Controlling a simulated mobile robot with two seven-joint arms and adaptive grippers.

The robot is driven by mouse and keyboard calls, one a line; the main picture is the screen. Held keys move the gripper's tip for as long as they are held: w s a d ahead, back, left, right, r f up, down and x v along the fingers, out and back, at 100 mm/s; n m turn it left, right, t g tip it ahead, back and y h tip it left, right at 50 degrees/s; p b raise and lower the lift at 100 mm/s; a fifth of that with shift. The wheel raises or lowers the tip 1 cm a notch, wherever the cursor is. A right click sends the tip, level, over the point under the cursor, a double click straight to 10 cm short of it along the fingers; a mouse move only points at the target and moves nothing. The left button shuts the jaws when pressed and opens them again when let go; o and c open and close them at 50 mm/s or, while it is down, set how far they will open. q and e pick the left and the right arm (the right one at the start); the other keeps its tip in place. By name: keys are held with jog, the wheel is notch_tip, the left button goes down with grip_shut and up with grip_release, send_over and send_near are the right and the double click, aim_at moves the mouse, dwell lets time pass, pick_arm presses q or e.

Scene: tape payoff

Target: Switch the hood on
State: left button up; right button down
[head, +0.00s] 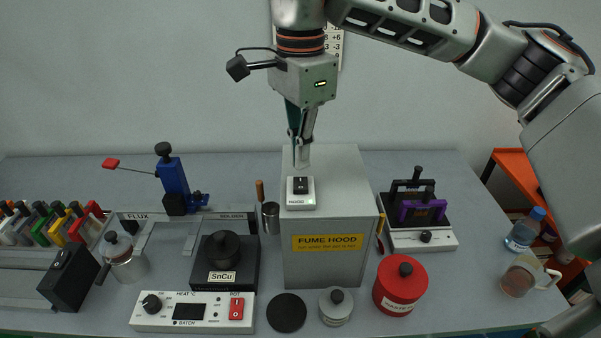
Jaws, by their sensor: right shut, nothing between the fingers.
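The fume hood (328,263) is a tall grey box with a yellow label, standing in the middle of the bench. On its top front edge sits its switch (300,185), a black rocker in a white housing. My right gripper (301,160) points down from above, its fingers shut and empty. Its tips are just behind and above the switch in this view; I cannot tell whether they touch the hood top. The rocker's position is too small to tell. My left gripper is not in view.
A SnCu pot (222,262) and a heat control panel (190,312) stand left of the hood. A red canister (400,284) and a purple clamp device (420,212) stand right. A bottle (525,230) and a mug (519,279) are at the far right.

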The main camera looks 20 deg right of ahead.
aim_at(300, 180)
notch_tip(300, 180, up, 2)
jog(key=shift+r+p, duration=0.1)
jog(key=shift+p, duration=0.7)
jog(key=shift+r, duration=0.85)
jog(key=shift+s, duration=0.1)
